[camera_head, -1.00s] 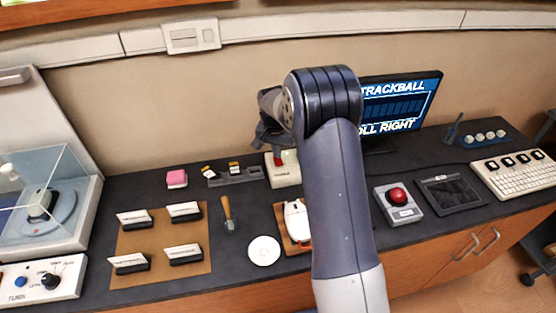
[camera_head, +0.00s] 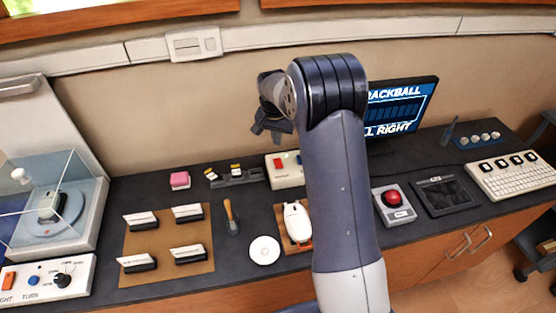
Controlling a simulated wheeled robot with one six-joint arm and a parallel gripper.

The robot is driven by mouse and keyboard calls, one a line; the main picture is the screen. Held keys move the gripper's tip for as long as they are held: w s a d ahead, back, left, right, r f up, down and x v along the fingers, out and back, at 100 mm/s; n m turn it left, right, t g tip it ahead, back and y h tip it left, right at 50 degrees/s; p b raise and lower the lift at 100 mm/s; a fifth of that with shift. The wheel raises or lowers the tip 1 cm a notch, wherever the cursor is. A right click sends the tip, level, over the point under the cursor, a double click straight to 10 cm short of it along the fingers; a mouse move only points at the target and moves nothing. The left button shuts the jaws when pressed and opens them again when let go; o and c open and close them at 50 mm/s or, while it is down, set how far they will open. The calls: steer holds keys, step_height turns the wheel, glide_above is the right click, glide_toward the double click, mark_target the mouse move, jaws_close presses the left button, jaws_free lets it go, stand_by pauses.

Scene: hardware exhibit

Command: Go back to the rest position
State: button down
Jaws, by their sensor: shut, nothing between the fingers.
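My arm rises from the bottom right of centre and bends at a dark elbow joint. My gripper (camera_head: 270,128) hangs behind and left of that joint, raised above the back of the counter. It is shut and empty, dark and partly hidden by my arm. It touches nothing that I can see.
The dark counter (camera_head: 110,190) holds a brown mat (camera_head: 168,223) with several white-topped cards, a white mouse (camera_head: 297,222) on a board, a white disc (camera_head: 264,250), a red trackball (camera_head: 393,198) and a keyboard (camera_head: 515,178). A monitor (camera_head: 400,105) stands behind my arm. A clear case (camera_head: 45,205) stands at left.

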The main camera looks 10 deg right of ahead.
mark_target(277, 159)
steer(key=shift+f, duration=0.1)
step_height(277, 159, down, 7)
steer(key=b, duration=0.4)
steer(key=shift+b, duration=0.3)
